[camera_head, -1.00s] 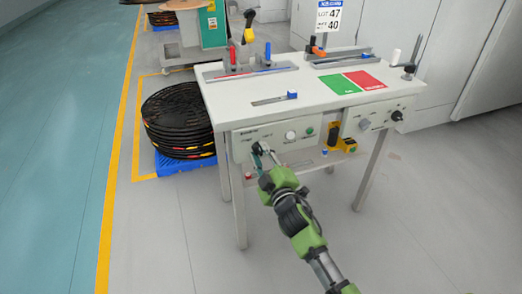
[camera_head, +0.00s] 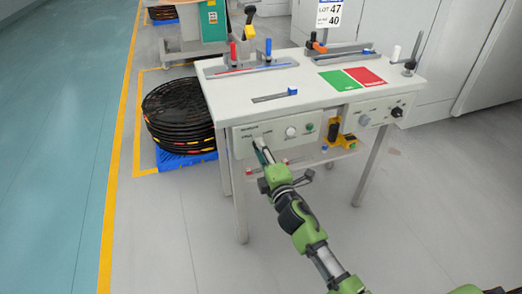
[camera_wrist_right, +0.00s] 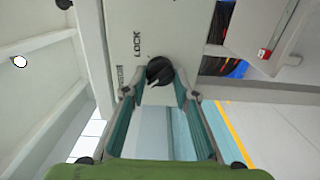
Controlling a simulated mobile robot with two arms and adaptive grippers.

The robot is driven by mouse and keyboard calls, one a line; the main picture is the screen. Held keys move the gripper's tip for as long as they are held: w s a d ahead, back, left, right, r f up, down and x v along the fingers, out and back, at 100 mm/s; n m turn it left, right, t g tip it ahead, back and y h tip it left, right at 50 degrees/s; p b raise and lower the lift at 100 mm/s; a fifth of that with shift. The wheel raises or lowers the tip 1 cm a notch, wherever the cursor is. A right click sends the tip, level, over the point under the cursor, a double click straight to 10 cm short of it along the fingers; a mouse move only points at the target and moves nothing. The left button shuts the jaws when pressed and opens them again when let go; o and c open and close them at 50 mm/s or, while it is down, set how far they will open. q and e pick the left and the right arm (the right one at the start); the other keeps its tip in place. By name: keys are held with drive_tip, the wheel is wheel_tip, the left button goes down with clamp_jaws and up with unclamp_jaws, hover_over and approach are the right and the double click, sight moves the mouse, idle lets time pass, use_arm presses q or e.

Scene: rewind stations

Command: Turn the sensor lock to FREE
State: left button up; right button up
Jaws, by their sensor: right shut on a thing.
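The sensor lock is a small black round knob (camera_wrist_right: 160,71) with a light mark on its lower-left edge, away from the printed LOCK word (camera_wrist_right: 138,43) in the right wrist view. It sits on the pale left front panel (camera_head: 273,142) of the white table. My right gripper (camera_wrist_right: 160,92) has its two teal fingers around the knob, one on each side, shut on it. In the head view the right gripper (camera_head: 261,151) reaches the panel's left part and covers the knob. The FREE marking is not readable in the wrist view. My left gripper is not in view.
The panel also carries a white knob (camera_head: 291,132) and a green button (camera_head: 310,127). A second panel with a black knob (camera_head: 397,112) is on the right. A yellow-black device (camera_head: 340,135) sits below the tabletop. Stacked black coils (camera_head: 180,115) stand left; the front floor is clear.

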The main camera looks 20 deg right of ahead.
idle(0.4)
drive_tip(key=o, duration=1.1)
drive_tip(key=s, duration=1.2)
drive_tip(key=shift+d, duration=0.15)
